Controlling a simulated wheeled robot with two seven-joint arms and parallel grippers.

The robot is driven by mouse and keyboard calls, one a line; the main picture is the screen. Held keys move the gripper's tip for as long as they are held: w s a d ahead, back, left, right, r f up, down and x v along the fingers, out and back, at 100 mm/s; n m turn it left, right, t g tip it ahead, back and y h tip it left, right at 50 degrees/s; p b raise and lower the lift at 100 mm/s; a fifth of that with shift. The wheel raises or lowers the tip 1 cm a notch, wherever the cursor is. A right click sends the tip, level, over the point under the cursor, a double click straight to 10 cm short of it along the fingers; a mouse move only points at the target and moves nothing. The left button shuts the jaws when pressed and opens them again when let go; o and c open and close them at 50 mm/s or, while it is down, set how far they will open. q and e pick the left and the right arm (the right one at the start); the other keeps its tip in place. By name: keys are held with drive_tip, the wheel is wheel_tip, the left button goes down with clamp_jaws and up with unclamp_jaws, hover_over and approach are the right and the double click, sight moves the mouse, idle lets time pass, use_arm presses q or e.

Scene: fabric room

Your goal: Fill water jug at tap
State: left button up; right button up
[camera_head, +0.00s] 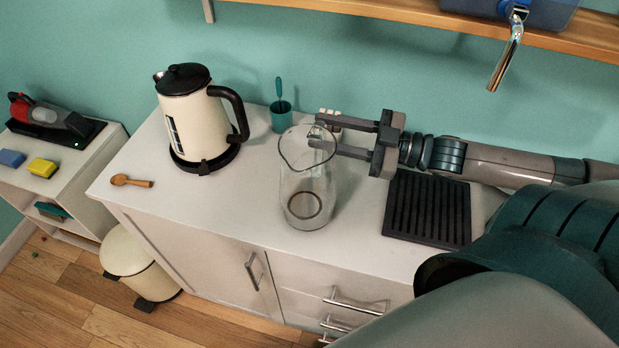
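The clear glass jug (308,185) stands upright on the white counter, with its spout toward the left. My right gripper (318,132) reaches in from the right at the jug's rim. Its two fingers are spread apart, with their tips overlapping the jug's upper right side in the view. I cannot tell whether they touch the glass. No handle shows clearly on the jug. The metal tap (510,50) hangs from a blue water container (545,10) on the wooden shelf at the upper right. My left gripper is out of view.
A cream kettle (190,120) stands left of the jug, and a green cup (281,118) with a utensil behind it. A black ribbed tray (428,208) lies right of the jug. A wooden spoon (130,181) lies at the left edge.

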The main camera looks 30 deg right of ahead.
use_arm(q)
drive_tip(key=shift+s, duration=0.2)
use_arm(e)
drive_tip(key=shift+w+a, duration=0.1)
drive_tip(key=shift+w, duration=0.1)
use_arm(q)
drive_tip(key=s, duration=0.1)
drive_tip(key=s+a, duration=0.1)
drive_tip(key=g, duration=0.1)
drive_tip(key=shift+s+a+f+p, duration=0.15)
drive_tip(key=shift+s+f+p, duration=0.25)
use_arm(e)
drive_tip(key=x, duration=0.5)
drive_tip(key=shift+w+d, duration=0.15)
drive_tip(key=shift+d, duration=0.1)
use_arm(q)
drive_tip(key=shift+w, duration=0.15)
use_arm(e)
clamp_jaws()
idle(0.8)
drive_tip(key=shift+r, duration=0.1)
idle(0.4)
